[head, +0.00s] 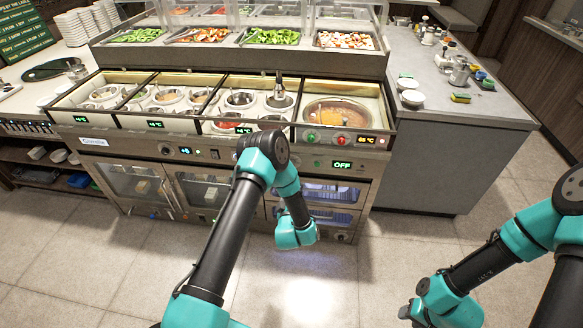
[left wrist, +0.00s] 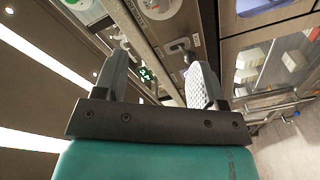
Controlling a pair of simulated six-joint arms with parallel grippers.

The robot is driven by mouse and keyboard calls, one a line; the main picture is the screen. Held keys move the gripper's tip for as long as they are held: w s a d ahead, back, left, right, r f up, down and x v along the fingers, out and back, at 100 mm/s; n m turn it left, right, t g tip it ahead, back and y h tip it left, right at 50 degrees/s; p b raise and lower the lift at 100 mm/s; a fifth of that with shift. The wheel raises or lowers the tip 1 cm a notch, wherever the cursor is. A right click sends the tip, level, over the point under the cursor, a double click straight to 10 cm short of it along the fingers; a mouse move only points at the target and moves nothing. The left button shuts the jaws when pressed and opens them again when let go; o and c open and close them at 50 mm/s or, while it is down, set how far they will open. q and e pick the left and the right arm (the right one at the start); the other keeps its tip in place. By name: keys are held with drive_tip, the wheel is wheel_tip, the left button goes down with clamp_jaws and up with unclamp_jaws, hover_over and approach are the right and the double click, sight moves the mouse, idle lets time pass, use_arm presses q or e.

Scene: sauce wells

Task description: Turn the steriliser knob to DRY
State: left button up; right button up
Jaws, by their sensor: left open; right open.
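The steriliser's display (head: 341,164) reads OFF in the head view, above a lit compartment with blue racks (head: 330,195). My left arm crosses in front of the panel left of the display, and I cannot make out the knob there. In the left wrist view my left gripper (left wrist: 162,80) is open and empty. It faces a metal panel with a small green display (left wrist: 147,75). A dark knob-like part (left wrist: 187,58) shows close to its right finger; I cannot tell if they touch. In the head view my right gripper (head: 411,312) is low, far from the counter; its fingers barely show.
Above the panel is a counter with sauce wells (head: 241,99) and an orange-brown well (head: 335,112) with red and green knobs below it. A grey side counter (head: 425,85) holds bowls and sponges. The floor in front is clear.

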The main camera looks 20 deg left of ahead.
use_arm(q)
drive_tip(key=shift+w, duration=0.1)
drive_tip(key=x, duration=1.7)
drive_tip(key=shift+w+a, duration=0.1)
drive_tip(key=c, duration=0.9)
